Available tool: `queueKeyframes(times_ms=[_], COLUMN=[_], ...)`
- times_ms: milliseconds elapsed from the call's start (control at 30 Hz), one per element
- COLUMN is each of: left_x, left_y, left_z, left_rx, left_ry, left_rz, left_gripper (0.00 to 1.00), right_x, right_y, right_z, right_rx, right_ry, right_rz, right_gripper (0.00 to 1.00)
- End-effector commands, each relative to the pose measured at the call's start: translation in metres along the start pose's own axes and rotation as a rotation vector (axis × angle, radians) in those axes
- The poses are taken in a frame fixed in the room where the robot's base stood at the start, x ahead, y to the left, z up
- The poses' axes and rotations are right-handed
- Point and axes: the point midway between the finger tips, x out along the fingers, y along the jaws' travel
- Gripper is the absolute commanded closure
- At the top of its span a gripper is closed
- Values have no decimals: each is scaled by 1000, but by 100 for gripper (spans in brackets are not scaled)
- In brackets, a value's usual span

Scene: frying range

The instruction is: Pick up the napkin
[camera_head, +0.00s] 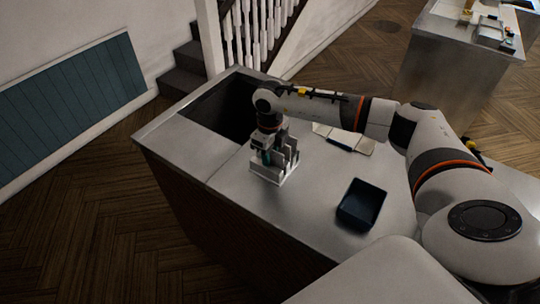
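My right arm reaches across the metal counter from the right. Its gripper (268,155) points down at a small holder with a white base (274,177) and grey upright pieces. The fingers overlap the holder in the picture, and a bit of teal shows between them. I cannot tell whether the fingers are open or shut, or touch anything. No napkin can be made out for certain. A pale, flat, light-coloured item (355,145) lies on the counter behind my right forearm, partly hidden by it. My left gripper is not in view.
A dark blue open tray (362,204) stands on the counter (225,184), right of the holder. A dark rectangular opening (225,110) is sunk into the counter's far left. Bare counter lies in front of the holder. Stairs and a second counter (445,75) stand behind.

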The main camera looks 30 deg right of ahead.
Motion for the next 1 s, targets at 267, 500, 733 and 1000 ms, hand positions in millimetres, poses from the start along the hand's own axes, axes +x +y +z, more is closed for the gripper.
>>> queueKeyframes(times_ms=[267, 500, 733, 1000], left_x=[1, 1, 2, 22], left_y=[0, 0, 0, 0], left_z=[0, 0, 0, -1], left_rx=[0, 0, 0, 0], left_ry=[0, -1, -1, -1], left_rz=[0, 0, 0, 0], left_gripper=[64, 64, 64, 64], right_x=[0, 0, -2, -42], right_y=[0, 0, 0, 0], right_z=[0, 0, 0, -2], right_rx=[0, 0, 0, -1], right_ry=[1, 1, 2, 7], right_rz=[0, 0, 0, 1], right_gripper=[83, 100, 100, 100])
